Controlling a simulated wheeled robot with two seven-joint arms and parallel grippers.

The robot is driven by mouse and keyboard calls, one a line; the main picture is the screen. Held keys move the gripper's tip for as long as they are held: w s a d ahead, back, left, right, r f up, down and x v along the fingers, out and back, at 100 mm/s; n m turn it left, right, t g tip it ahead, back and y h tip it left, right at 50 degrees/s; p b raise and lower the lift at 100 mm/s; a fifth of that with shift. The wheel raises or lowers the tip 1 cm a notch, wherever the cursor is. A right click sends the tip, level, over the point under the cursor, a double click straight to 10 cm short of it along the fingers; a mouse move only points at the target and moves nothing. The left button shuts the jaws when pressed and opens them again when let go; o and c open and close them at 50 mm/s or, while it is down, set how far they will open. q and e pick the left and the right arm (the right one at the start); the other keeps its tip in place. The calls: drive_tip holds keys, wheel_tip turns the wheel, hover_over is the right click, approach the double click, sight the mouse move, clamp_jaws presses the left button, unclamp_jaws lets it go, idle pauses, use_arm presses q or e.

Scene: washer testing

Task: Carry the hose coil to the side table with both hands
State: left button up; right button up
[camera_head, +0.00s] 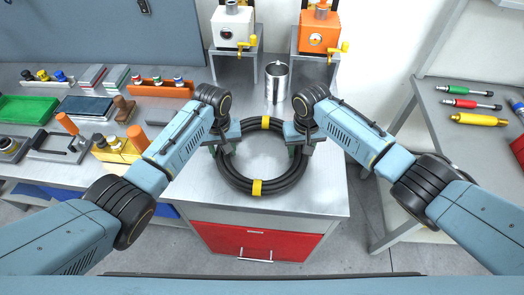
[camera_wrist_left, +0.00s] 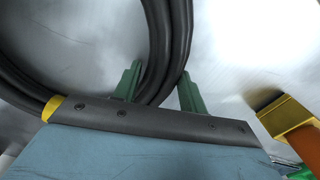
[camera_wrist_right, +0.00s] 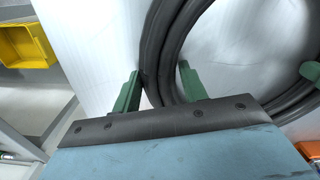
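The hose coil (camera_head: 258,186), a black ring with yellow bands, lies flat on the steel workbench. My left gripper (camera_head: 224,148) is at the ring's left side and my right gripper (camera_head: 299,148) at its right side, both pointing down. In the left wrist view the fingers (camera_wrist_left: 158,88) stand apart with the hose (camera_wrist_left: 168,40) between them. In the right wrist view the fingers (camera_wrist_right: 160,88) are also apart, on either side of the hose (camera_wrist_right: 168,30). Both look open, with slivers of bench beside the hose. The side table (camera_head: 452,142) stands at the right.
A metal cup (camera_head: 276,83) stands behind the coil, below white (camera_head: 232,27) and orange (camera_head: 319,29) units on stands. A yellow block (camera_head: 115,150) with orange handles is left. Tools, including a yellow cylinder (camera_head: 478,119), lie on the side table. A floor gap separates bench and table.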

use_arm(q)
clamp_jaws()
use_arm(e)
clamp_jaws()
use_arm(q)
drive_tip(key=shift+w+r, duration=0.1)
drive_tip(key=shift+r, duration=0.05)
use_arm(e)
drive_tip(key=shift+w+r, duration=0.1)
drive_tip(key=shift+r, duration=0.1)
